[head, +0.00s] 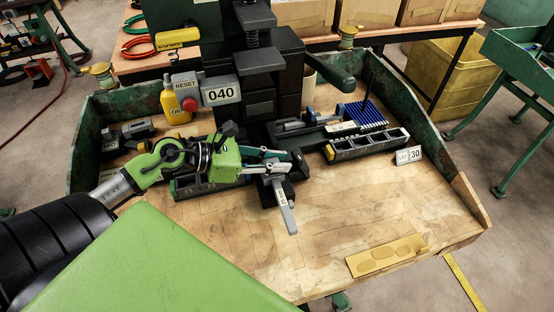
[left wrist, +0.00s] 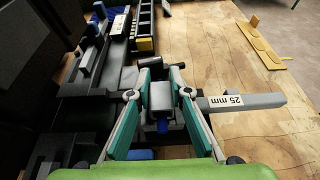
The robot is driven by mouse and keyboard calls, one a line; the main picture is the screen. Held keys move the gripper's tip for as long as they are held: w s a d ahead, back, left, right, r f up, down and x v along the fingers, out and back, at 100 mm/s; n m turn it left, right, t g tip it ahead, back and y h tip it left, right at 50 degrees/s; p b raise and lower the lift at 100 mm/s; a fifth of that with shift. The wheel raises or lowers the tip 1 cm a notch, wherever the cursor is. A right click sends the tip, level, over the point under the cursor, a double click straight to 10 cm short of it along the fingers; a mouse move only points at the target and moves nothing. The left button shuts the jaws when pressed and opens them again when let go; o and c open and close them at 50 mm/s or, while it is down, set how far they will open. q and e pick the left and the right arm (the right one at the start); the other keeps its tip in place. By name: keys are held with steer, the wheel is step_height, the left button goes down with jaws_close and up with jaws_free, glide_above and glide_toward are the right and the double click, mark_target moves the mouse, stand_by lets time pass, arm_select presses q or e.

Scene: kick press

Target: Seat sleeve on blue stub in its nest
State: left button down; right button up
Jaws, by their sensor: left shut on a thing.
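My left gripper (head: 274,160) reaches in from the left over a dark nest block (head: 268,194) on the bench, in front of the press. In the left wrist view the same gripper (left wrist: 163,84) has its teal-padded fingers around a short dark grey sleeve (left wrist: 160,96). A bit of blue, which looks like the stub (left wrist: 162,126), shows just below the sleeve between the fingers. I cannot tell how far the sleeve sits over the stub. A grey bar labelled 25 mm (left wrist: 242,101) sticks out to the right of the nest. My right gripper is not in view.
The black press column (head: 262,90) stands behind. A rack of blue pins (head: 358,116) and a long black tray (head: 368,144) lie to the right. A yellow bottle (head: 174,103) and reset box (head: 186,86) stand at back left.

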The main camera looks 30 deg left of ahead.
mark_target(267, 163)
arm_select(q)
steer(key=shift+f+b, duration=0.3)
steer(key=shift+f, duration=0.1)
steer(key=c, duration=1.8)
jaws_free()
steer(key=p+v, duration=0.1)
steer(key=v, duration=0.6)
steer(key=shift+p, duration=0.4)
